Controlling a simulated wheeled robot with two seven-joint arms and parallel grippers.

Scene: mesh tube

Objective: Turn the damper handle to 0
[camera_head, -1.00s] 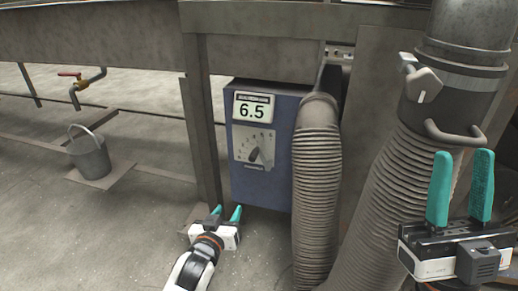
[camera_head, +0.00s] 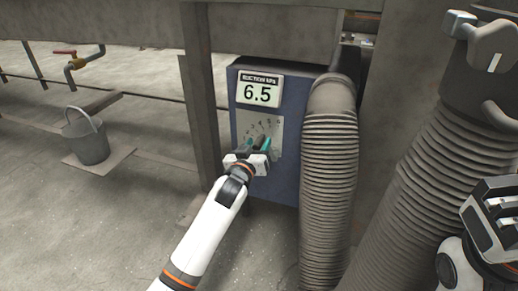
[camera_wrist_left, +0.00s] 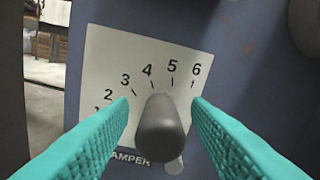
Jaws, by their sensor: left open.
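The damper handle (camera_wrist_left: 160,132) is a dark grey rounded knob on a pale numbered dial plate (camera_wrist_left: 110,50) in the left wrist view. Numbers up to 6 show, and the lower end of the scale is partly hidden. The plate is on a blue box (camera_head: 288,175), whose display (camera_head: 259,91) reads 6.5. My left gripper (camera_head: 264,143) is open at the dial, with teal fingers on either side of the handle and visible gaps in the wrist view. It hides the handle in the head view.
A ribbed hose (camera_head: 329,190) runs down close to the right of the box, and a thicker ribbed hose (camera_head: 405,195) stands farther right. A metal post (camera_head: 198,110) is just left of the box.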

